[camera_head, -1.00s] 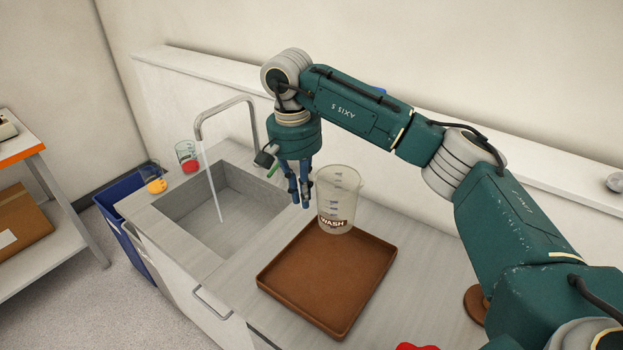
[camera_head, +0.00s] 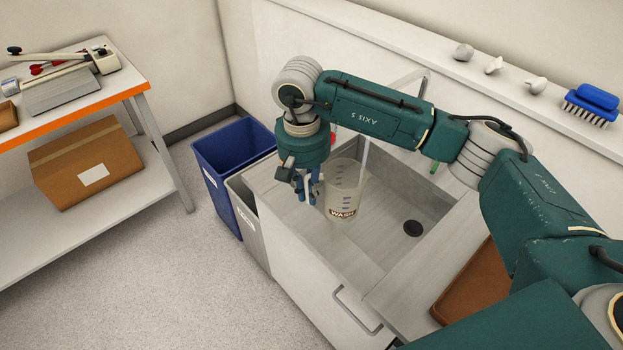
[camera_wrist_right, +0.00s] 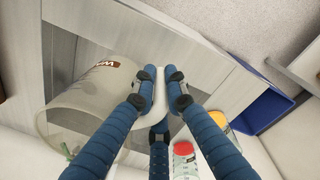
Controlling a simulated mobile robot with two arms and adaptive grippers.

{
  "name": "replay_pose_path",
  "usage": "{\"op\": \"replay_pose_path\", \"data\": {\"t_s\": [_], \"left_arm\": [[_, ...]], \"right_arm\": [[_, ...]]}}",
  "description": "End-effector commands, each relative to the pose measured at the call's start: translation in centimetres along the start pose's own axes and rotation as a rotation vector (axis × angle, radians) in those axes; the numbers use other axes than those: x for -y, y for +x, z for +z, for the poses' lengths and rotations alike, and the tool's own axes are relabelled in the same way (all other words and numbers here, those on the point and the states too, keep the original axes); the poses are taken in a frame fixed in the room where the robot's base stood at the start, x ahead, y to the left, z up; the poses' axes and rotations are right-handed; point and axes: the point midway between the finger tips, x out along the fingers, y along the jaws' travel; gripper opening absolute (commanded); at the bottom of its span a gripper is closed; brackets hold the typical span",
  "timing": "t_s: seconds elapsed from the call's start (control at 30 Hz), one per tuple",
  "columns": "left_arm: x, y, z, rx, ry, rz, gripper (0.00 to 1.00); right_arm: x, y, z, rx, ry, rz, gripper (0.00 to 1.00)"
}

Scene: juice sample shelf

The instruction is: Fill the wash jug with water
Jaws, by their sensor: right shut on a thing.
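The wash jug (camera_head: 345,190), clear with a dark WASH label, hangs upright over the near left part of the sink (camera_head: 410,200). My right gripper (camera_head: 308,190) is at its left side, shut on its handle. The wrist view shows the jug (camera_wrist_right: 92,98) beside the blue fingers (camera_wrist_right: 165,92). The tap (camera_head: 424,85) is partly hidden behind my right arm. A pale stream of water (camera_head: 365,150) runs down to about the jug's rim; I cannot tell whether it falls inside or behind. No water level is clear in the jug. My left gripper is out of view.
A blue bin (camera_head: 232,160) and a grey bin (camera_head: 247,215) stand left of the counter. A brown tray (camera_head: 470,285) lies right of the sink. The ledge holds a blue brush (camera_head: 593,105).

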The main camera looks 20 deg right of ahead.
Motion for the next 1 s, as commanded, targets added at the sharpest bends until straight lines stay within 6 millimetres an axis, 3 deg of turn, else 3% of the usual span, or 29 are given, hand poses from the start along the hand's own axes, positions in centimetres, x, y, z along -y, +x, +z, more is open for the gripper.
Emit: {"op": "replay_pose_path", "data": {"t_s": [0.4, 0.63, 1.0], "left_arm": [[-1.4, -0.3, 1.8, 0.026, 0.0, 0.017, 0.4], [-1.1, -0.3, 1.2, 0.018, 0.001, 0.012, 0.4], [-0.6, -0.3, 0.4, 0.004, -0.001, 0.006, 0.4]], "right_arm": [[-1.6, 0.2, -2.7, 0.001, 0.0, 0.0, 0.0], [-2.4, 0.2, -3.9, 0.0, -0.003, -0.001, 0.0], [-2.5, 0.2, -4.2, 0.0, -0.003, -0.001, 0.0]]}}
